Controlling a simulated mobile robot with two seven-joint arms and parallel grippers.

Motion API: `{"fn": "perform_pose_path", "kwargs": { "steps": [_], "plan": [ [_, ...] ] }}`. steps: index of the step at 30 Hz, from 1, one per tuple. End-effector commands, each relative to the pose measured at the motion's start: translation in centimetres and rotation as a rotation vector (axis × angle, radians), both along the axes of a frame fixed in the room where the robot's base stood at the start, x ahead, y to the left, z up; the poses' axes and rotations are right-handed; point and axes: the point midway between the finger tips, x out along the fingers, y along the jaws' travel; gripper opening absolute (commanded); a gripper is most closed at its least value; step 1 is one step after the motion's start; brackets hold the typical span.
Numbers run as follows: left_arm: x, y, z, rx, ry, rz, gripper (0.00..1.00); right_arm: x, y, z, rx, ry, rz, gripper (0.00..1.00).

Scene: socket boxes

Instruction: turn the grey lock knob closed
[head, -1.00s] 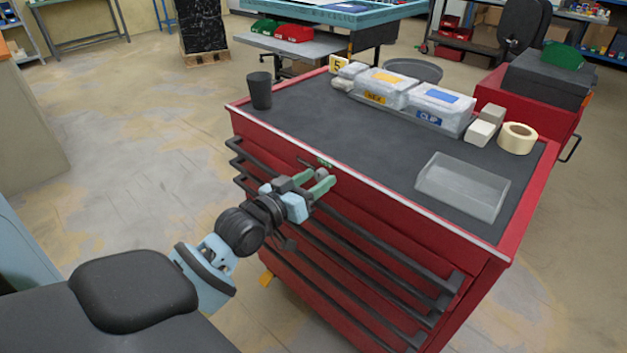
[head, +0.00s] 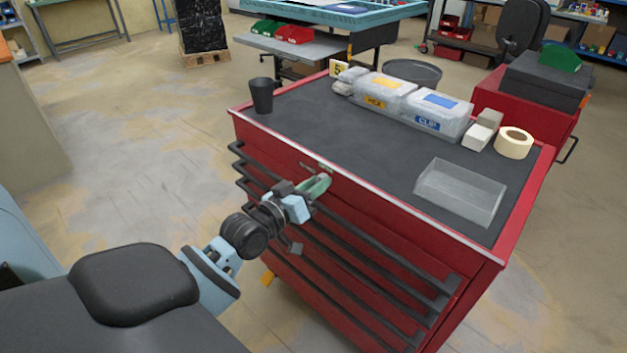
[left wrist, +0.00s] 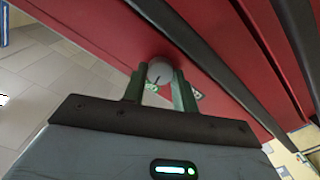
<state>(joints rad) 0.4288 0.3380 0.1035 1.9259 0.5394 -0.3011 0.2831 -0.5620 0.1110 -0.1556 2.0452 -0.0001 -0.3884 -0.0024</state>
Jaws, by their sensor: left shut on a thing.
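The grey lock knob (left wrist: 160,70) is round, with a dark line on its face, and sits on the red cabinet front in the left wrist view. My left gripper (left wrist: 161,78) is shut on it, with a green finger on either side. In the head view, my left gripper (head: 319,185) is at the upper front of the red cabinet (head: 365,203), just below the top edge; the knob is hidden there behind the fingers. A small green label shows beside the knob in the left wrist view, partly covered by a finger. My right gripper is not in view.
Dark drawer handles (head: 375,246) run across the cabinet front below my gripper. On the cabinet top are a black cup (head: 262,95), clear HEX and CLIP boxes (head: 440,112), a tape roll (head: 514,143) and a grey tray (head: 460,190). The floor at left is clear.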

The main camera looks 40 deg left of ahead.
Motion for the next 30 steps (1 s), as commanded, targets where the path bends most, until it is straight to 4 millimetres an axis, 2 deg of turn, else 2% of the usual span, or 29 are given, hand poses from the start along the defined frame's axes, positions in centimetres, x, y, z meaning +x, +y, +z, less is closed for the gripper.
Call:
{"fn": "perform_pose_path", "kwargs": {
  "steps": [1, 9, 30],
  "plan": [
    [0.0, 0.0, 0.5, -0.044, 0.001, 0.0, 0.05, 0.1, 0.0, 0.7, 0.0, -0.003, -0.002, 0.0],
    [0.1, 0.0, 0.5, -0.296, 0.02, 0.0, 0.05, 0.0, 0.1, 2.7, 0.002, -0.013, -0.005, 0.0],
    [0.1, 0.1, 0.1, -0.958, 0.072, -0.001, 0.05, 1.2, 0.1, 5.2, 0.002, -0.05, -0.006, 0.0]
  ]
}}
